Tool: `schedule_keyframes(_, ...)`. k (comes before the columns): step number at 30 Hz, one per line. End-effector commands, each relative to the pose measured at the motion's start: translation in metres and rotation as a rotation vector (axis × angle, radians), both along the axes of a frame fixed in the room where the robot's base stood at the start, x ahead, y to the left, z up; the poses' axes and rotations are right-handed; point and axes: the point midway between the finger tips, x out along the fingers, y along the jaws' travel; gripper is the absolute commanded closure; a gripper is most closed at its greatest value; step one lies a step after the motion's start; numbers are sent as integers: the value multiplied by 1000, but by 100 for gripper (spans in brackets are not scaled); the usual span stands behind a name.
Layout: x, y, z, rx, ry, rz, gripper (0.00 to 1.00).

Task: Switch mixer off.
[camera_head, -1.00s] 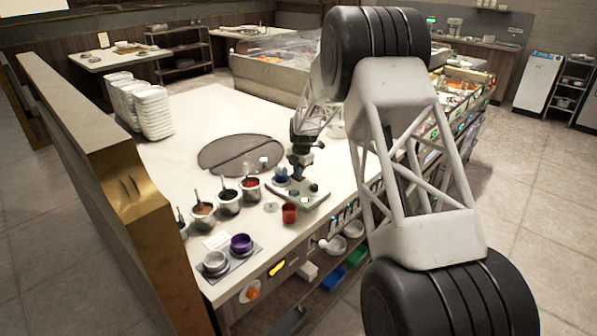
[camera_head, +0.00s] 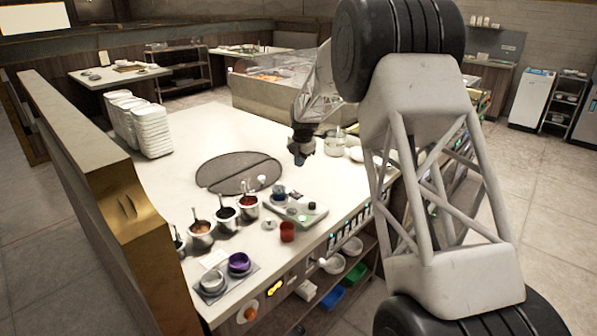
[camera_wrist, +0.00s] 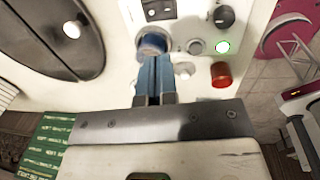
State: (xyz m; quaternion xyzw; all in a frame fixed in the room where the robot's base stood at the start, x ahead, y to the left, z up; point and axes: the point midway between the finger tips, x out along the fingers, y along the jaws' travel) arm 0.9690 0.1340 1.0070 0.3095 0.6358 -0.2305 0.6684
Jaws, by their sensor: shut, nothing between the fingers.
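The mixer (camera_head: 318,212) is a pale flat unit on the white counter; its top also shows in the wrist view (camera_wrist: 190,18). My gripper (camera_head: 300,160) is above the counter, behind and above the mixer in the head view. In the wrist view its blue fingers (camera_wrist: 154,62) are together and empty, overlapping the lower edge of the blue cup. I cannot tell the knob's setting.
A red cup (camera_head: 287,232) stands in front of the mixer, beside a small pale lid (camera_head: 269,225). Several sauce wells with ladles, including one well (camera_head: 225,220), stand to the left. A round dark griddle (camera_head: 225,172) lies behind.

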Motion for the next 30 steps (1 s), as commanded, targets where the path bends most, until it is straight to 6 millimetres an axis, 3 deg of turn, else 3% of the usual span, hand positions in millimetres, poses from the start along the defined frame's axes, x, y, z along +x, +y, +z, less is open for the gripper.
schedule_keyframes(7,-1,-1,14,0,0,0,100)
schedule_keyframes(30,8,11,14,1,-1,0,100)
